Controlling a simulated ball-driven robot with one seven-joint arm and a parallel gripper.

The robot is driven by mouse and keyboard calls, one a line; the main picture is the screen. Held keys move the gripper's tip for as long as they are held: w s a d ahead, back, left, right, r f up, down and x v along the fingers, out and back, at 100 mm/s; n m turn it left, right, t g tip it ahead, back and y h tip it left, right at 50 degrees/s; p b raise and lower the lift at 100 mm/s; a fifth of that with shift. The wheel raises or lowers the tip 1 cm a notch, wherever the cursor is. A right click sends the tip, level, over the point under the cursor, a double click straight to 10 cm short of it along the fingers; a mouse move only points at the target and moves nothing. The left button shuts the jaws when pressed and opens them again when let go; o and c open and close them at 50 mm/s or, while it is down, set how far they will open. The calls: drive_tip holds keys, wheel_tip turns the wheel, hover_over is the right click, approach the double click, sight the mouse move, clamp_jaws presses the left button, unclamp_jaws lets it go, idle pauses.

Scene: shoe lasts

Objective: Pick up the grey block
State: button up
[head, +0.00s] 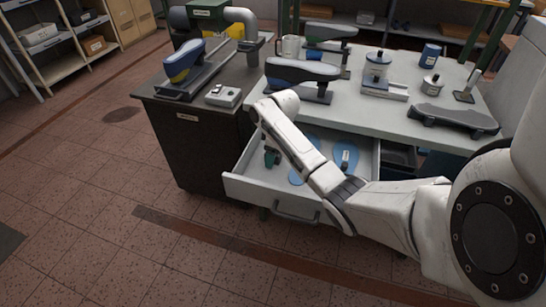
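A small pale grey block-like piece (223,95) with darker details on top lies on the dark cabinet top, near its right edge. Another grey block-like base (385,91) sits under a jar on the pale worktop. I cannot tell which is the grey block of the task. My white arm reaches from the right across the open drawer, its far bend in front of the worktop's left edge. My gripper is not clearly visible; a small dark greenish shape shows under the bend, over the drawer, and I cannot tell what it is.
The open drawer (258,190) holds blue flat shapes (346,155). Shoe lasts stand on the dark cabinet (184,62) and the worktop (302,76). The floor at left is clear.

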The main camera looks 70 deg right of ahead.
drive_tip(key=shift+c, duration=0.4)
drive_tip(key=c, duration=1)
drive_tip(key=shift+r, duration=0.1)
drive_tip(key=shift+w+r, duration=0.1)
drive_tip(key=shift+r, duration=0.35)
wheel_tip(320, 180, up, 2)
drive_tip(key=shift+r, duration=0.2)
drive_tip(key=s+a+r+p, duration=0.2)
drive_tip(key=s+r+p, duration=0.2)
drive_tip(key=s, duration=0.2)
drive_tip(key=s+a+r+p, duration=0.3)
drive_tip(key=s+r, duration=0.2)
drive_tip(key=s, duration=0.2)
drive_tip(key=shift+a+r+p, duration=0.3)
drive_tip(key=shift+a+p, duration=0.05)
